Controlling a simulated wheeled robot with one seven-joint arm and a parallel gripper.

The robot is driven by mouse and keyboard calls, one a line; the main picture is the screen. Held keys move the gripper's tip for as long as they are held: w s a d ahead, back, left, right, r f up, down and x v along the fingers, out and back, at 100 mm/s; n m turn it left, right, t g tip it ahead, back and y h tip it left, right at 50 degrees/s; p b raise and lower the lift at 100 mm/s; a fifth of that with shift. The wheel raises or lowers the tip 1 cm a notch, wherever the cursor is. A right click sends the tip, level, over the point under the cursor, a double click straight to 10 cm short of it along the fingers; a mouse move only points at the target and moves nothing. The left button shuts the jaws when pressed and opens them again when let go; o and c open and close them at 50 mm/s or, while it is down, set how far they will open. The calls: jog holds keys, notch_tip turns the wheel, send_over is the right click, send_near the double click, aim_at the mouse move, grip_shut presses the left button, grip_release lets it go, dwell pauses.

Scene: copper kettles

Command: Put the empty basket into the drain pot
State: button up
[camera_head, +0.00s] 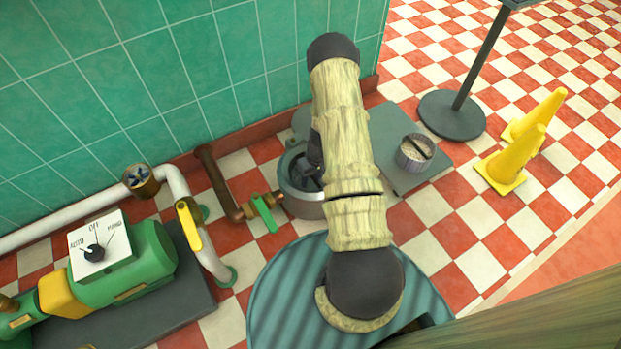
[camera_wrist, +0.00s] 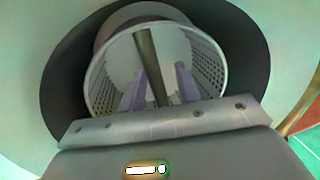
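The drain pot (camera_head: 303,208) is a round grey-green pot on the floor by the wall, partly hidden behind my arm. In the wrist view its dark inner wall (camera_wrist: 257,75) surrounds the empty basket (camera_wrist: 210,62), a pale cylinder with perforated sides and a bar handle (camera_wrist: 150,62) across it. The basket is within the pot's opening; I cannot tell whether it rests on the bottom. My gripper (camera_wrist: 160,70) reaches down there, its two fingers on either side of the bar with gaps visible. In the head view the fingers are hidden by the arm.
A second basket (camera_head: 415,153) with pale contents stands on a grey plate (camera_head: 395,126) right of the pot. A green-handled valve (camera_head: 263,212) and pipe are left of it. Yellow cones (camera_head: 505,168) and a post base (camera_head: 451,115) stand farther right.

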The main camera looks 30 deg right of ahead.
notch_tip(320, 180, up, 12)
jog(key=d+p, duration=0.2)
jog(key=p, duration=0.5)
jog(key=shift+d+p, duration=0.15)
jog(key=shift+p, duration=0.25)
jog(key=s+a+r+t+h, duration=0.1)
jog(key=a+r, duration=0.3)
jog(key=r, duration=0.6)
jog(key=a+r, duration=0.4)
jog(key=r, duration=0.6)
jog(key=s+a+r, duration=0.3)
jog(key=s+r, duration=0.2)
jog(key=r, duration=0.1)
jog(key=s+a+r+t+h, duration=0.1)
jog(key=s+a+r, duration=0.3)
jog(key=s+r, duration=0.2)
jog(key=shift+s+a+t, duration=0.25)
jog(key=shift+a+t, duration=0.05)
